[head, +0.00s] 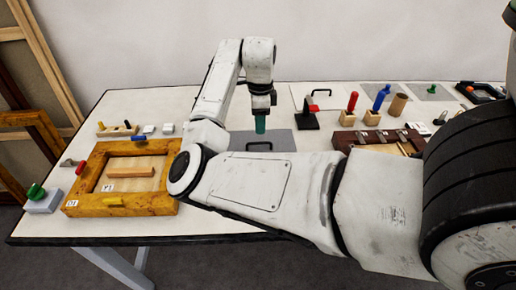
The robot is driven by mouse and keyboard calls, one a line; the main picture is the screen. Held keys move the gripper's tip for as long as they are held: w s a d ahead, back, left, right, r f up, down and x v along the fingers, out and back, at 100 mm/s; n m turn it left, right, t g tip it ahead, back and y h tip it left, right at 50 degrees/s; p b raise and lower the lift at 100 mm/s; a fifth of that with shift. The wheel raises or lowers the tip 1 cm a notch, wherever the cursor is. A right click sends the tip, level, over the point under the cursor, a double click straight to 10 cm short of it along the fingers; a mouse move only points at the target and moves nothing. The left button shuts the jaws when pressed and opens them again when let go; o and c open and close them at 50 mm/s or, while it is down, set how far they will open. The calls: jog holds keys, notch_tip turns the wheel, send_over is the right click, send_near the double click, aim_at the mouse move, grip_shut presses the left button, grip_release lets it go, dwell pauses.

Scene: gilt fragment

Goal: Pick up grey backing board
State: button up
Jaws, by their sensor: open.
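A flat grey board (284,138) with a black bar handle (259,146) lies on the white table, just left of the middle of the view. It looks like the grey backing board; my forearm hides its front edge. My gripper (260,125) points down over the board, behind the handle as seen here. Its teal tips look open with nothing held, and they are small in this view. I cannot tell the exact height of the tips above the board.
A gilt frame (88,176) lies at the left with a wooden block (131,172) inside it. A black stand with a red part (308,117), bottles in wooden blocks and a brown toolbox (372,139) stand to the right. A pale panel (299,91) lies behind.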

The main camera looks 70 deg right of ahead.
aim_at(259, 140)
jog(key=shift+a+f+p, duration=0.1)
jog(key=shift+f+p, duration=0.6)
jog(key=shift+f, duration=3.25)
jog(key=shift+c, duration=0.5)
grip_shut()
